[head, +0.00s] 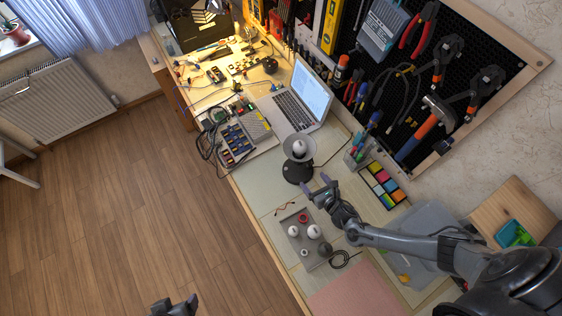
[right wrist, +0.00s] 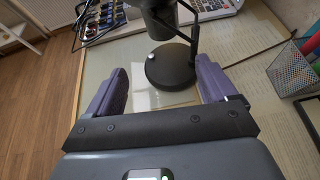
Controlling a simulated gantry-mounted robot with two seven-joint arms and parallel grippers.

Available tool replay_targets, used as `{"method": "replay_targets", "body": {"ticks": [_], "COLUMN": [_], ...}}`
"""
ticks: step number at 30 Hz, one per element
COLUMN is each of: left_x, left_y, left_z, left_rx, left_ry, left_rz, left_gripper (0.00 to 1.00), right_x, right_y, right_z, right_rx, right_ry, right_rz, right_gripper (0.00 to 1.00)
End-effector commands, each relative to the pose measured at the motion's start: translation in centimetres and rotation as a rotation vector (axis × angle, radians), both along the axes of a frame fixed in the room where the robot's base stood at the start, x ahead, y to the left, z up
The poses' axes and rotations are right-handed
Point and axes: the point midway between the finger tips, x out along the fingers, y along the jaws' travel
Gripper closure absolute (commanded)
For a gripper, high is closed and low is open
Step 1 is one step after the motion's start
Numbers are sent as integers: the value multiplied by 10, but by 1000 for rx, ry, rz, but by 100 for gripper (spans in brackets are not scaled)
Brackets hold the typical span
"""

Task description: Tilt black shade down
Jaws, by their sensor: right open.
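The desk lamp stands on the desk with its round black base (head: 293,173). Its shade (head: 306,155) opens upward toward the head camera, and a white bulb (head: 299,147) shows inside. My right gripper (head: 314,183) is open and empty, just in front of the lamp and apart from it. In the right wrist view the lamp base (right wrist: 170,70) lies beyond and between the spread purple fingers (right wrist: 160,88). The shade is mostly cut off at the top of that view. My left gripper (head: 178,307) is at the bottom edge, away from the desk; its jaws are unclear.
A laptop (head: 300,97) stands behind the lamp. A pen holder (head: 357,149) and colored sticky notes (head: 383,185) are to its right. A grey tray (head: 318,224) with several bulbs lies in front. The pegboard (head: 467,60) holds tools.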

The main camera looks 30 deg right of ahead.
Motion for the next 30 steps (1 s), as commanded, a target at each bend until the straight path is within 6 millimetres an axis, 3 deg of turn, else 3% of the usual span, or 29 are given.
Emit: {"method": "replay_targets", "body": {"ticks": [7,21,30], "left_x": [3,1,1], "left_y": [1,2,1], "left_z": [-8,-66,-90], "left_rx": [4,8,3], "left_ry": [-8,-4,-3], "left_rz": [-3,-5,-1], "left_gripper": [23,23,23], "right_x": [33,92,120], "right_y": [-7,-11,-12], "right_z": [12,-16,-24], "right_rx": [-12,-12,-11], "right_ry": [-44,-45,-44], "right_rz": [4,2,3], "right_gripper": [15,15,15]}}
